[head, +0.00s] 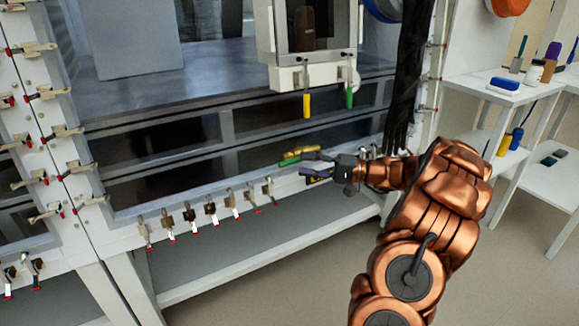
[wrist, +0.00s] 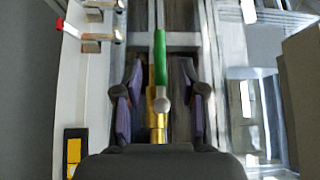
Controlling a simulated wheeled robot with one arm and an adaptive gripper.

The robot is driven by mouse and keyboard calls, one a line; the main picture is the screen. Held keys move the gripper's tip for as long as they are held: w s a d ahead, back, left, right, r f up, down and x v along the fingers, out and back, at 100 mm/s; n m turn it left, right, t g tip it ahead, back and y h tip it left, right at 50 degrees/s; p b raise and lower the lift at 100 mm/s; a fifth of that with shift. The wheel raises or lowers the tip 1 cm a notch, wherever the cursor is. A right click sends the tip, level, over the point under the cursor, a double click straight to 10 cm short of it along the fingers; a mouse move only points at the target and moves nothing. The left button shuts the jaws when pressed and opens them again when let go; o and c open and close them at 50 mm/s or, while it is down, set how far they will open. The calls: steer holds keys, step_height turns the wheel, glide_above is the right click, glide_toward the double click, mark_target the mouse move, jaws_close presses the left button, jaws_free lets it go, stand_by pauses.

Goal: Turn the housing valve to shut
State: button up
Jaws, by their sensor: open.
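A small valve with a green lever (head: 289,161) and a brass-yellow body (head: 309,149) sits low on the front of the glovebox. In the wrist view the green lever (wrist: 160,50) points up the picture, roughly in line with the brass body (wrist: 157,122), and a grey pivot shows at its lower end. My gripper (head: 306,173) is right at the valve. In the wrist view the purple-padded fingers of my gripper (wrist: 161,98) stand open on either side of the valve, with a visible gap on both sides. The lower end of the brass body is hidden by my gripper.
Two other levers, yellow (head: 306,106) and green (head: 349,97), hang under the white box (head: 300,35). A row of toggle clamps (head: 210,211) lines the front edge below. A black glove (head: 400,100) hangs at the right. Shelves (head: 490,88) stand further right; the floor is clear.

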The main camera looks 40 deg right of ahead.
mark_target(290, 163)
steer(key=shift+b+x, duration=0.45)
steer(key=shift+x, duration=2.2)
jaws_close()
